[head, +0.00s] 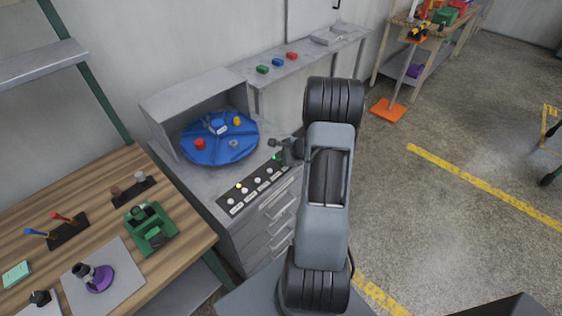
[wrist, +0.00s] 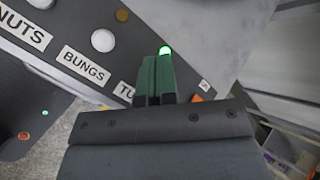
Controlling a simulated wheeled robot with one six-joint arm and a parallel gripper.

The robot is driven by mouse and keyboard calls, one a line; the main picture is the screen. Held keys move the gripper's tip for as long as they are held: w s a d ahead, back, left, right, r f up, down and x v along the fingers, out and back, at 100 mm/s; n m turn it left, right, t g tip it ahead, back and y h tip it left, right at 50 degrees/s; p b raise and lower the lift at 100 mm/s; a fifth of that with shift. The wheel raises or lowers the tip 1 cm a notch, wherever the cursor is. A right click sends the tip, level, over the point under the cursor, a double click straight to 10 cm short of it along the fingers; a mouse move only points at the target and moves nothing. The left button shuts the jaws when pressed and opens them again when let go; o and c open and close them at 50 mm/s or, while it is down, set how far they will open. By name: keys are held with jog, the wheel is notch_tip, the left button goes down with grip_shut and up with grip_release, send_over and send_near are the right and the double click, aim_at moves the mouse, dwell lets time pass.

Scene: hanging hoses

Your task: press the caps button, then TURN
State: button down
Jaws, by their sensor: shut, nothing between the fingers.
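A black button panel (head: 252,183) lies on the grey cabinet top, with a row of pale buttons and white labels. In the wrist view I read NUTS, BUNGS and a partly hidden label starting TU (wrist: 125,91). A white button (wrist: 103,40) is beside BUNGS. A green-lit button (wrist: 165,50) is just beyond my fingertips, by the TU label; I cannot tell if they touch. My gripper (wrist: 157,62) is shut and empty, over the panel's right end. A yellow light (head: 238,185) glows near the panel's left end. I cannot read a caps label.
Behind the panel, a blue turntable (head: 215,150) in a grey open housing (head: 190,93) carries red, yellow, blue and grey pieces. A wooden bench (head: 175,232) with tools is at left. A wall shelf (head: 310,58) holds small coloured blocks.

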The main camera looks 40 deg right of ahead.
jog(key=shift+f+b, duration=0.45)
jog(key=shift+b, duration=0.1)
dwell(0.4)
jog(key=shift+r, duration=0.1)
dwell(0.4)
jog(key=shift+r+p, duration=0.4)
jog(key=shift+r, duration=0.35)
jog(key=shift+r+p, duration=1.6)
jog(key=shift+r, duration=0.9)
